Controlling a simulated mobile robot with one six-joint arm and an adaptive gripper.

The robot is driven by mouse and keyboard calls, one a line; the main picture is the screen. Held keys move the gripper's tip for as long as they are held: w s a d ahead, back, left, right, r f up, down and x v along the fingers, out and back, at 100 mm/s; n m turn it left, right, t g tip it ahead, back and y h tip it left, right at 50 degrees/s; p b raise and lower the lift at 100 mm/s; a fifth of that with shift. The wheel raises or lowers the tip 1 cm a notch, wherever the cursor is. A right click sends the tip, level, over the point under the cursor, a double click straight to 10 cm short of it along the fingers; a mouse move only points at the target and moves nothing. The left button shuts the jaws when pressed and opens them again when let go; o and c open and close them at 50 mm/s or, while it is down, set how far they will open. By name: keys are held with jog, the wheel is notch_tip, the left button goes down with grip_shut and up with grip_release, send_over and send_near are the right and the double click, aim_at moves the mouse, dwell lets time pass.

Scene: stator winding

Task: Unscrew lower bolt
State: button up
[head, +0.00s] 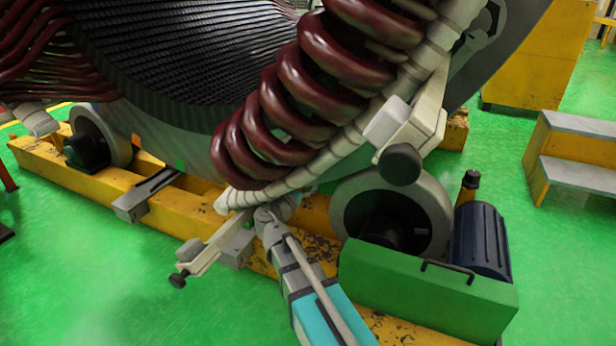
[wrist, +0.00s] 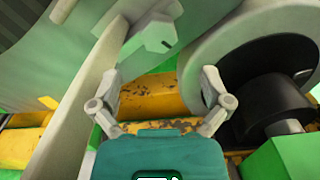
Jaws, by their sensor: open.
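A pale clamp bracket (head: 215,250) with a black-knobbed bolt (head: 178,280) sticks out low at the front, left of my arm. A second pale clamp (head: 425,115) with a black knob (head: 400,163) sits higher on the right. My gripper (head: 268,213) is below the stator's lower rim, right of the low bracket. In the wrist view my gripper (wrist: 161,88) has its fingers spread wide, with nothing between them. A pale angular block (wrist: 152,38) is beyond and above the fingertips; I cannot tell whether it belongs to a bolt.
Dark red coils (head: 290,95) and a white wrapped ring (head: 300,178) hang close above my gripper. A grey roller (head: 425,200), green housing (head: 425,290) and blue motor (head: 482,240) stand to the right. The yellow base beam (head: 190,215) runs beneath. Green floor is free at lower left.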

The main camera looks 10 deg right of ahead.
jog(key=shift+v, duration=1.55)
jog(key=shift+d, duration=0.15)
